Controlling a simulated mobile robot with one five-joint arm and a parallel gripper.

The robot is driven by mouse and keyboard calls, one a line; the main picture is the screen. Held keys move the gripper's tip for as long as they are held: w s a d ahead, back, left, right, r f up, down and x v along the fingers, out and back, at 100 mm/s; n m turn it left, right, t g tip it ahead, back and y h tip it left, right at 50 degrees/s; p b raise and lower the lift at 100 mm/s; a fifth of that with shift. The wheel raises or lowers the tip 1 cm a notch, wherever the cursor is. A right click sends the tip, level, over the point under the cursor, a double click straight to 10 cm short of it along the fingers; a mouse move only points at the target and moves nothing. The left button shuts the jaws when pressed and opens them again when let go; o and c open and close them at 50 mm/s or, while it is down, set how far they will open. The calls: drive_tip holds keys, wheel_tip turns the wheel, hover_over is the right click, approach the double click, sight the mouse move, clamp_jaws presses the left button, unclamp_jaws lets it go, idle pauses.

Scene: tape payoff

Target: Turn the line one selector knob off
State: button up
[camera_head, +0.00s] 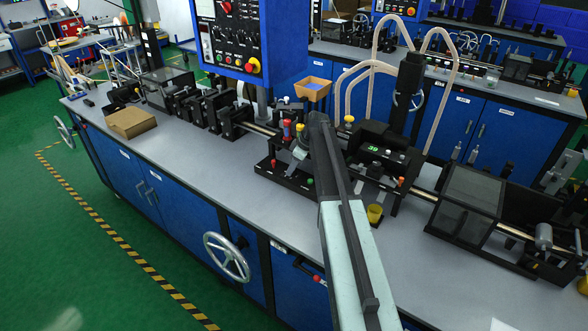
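A blue-framed control panel (228,37) stands upright at the back of the near bench. Its dark face carries several small knobs, buttons and lamps, with a red button at the top and a red-and-yellow one low on the right. A row of small dark knobs (238,40) crosses its middle. The labels are too small to read, so I cannot tell which is the line one selector or how it points. My arm reaches up from the bottom middle, and its dark far end (318,122) is right of and below the panel, apart from it. The fingers cannot be made out.
A handwheel (226,256) juts from the bench front. Pale hoses (366,70) arch behind my arm.

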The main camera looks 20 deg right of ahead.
clamp_jaws()
drive_tip(key=shift+w+d, duration=0.1)
drive_tip(key=shift+d, duration=0.25)
drive_tip(key=shift+a, duration=0.2)
drive_tip(key=shift+a+m+t, duration=0.15)
drive_tip(key=shift+m+t, duration=0.15)
drive_tip(key=shift+m, duration=0.3)
drive_tip(key=m, duration=0.2)
drive_tip(key=m+h, duration=0.1)
drive_tip(key=shift+a+m+t+h, duration=0.1)
drive_tip(key=shift+m+t+h, duration=0.2)
drive_tip(key=shift+m+t, duration=0.1)
drive_tip(key=m, duration=0.1)
drive_tip(key=m+h, duration=0.1)
drive_tip(key=m, duration=0.1)
drive_tip(key=shift+a+r+m, duration=0.1)
drive_tip(key=shift+a+m, duration=0.05)
drive_tip(key=shift+m, duration=0.15)
drive_tip(key=shift+m+h, duration=0.8)
drive_tip(key=shift+m, duration=0.8)
